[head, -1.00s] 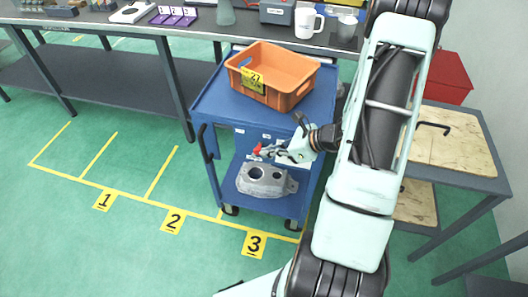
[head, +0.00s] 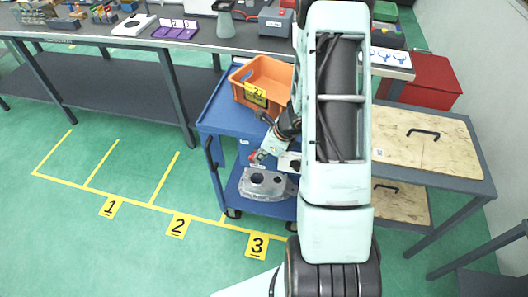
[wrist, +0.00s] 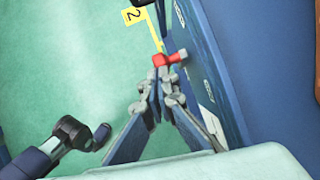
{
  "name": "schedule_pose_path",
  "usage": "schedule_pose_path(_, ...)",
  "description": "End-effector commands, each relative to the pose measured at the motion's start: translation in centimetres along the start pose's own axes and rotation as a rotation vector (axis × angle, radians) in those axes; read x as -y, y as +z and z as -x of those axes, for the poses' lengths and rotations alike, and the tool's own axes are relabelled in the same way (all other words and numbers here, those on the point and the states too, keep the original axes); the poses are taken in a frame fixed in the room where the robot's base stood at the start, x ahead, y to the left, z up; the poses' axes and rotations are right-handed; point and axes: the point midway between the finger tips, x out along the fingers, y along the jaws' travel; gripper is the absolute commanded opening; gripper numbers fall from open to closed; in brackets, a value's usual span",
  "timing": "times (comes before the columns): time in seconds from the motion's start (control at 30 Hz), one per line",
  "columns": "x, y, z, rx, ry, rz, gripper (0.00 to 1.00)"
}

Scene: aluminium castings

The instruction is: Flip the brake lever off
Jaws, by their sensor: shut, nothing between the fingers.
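The brake lever, with a red grip (head: 254,157), is on the near side of the blue cart (head: 232,124). In the wrist view the red grip (wrist: 172,59) lies just beyond my fingertips, near the cart's side panel (wrist: 205,75). My gripper (wrist: 163,82) is shut with nothing held. Its fingertips are very close to the lever; I cannot tell whether they touch it. In the head view my gripper (head: 263,151) is small and partly hidden by my arm, right beside the red grip.
An orange crate (head: 246,107) stands on the cart top, and a grey casting (head: 258,184) lies on its lower shelf. A dark-ended handle (wrist: 75,132) is at lower left in the wrist view. Open green floor (head: 110,240) lies left; a wood-topped table (head: 425,140) stands right.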

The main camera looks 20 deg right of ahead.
Motion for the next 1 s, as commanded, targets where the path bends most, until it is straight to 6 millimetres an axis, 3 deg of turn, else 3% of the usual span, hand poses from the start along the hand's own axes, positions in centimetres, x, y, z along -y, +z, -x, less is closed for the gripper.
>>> schedule_pose_path(0.5,-0.5,2.5,-0.7,-0.239,-0.02,0.029,0.0)
schedule_pose_path(1.0,-0.4,3.3,-1.5,-0.23,-0.022,0.02,0.0)
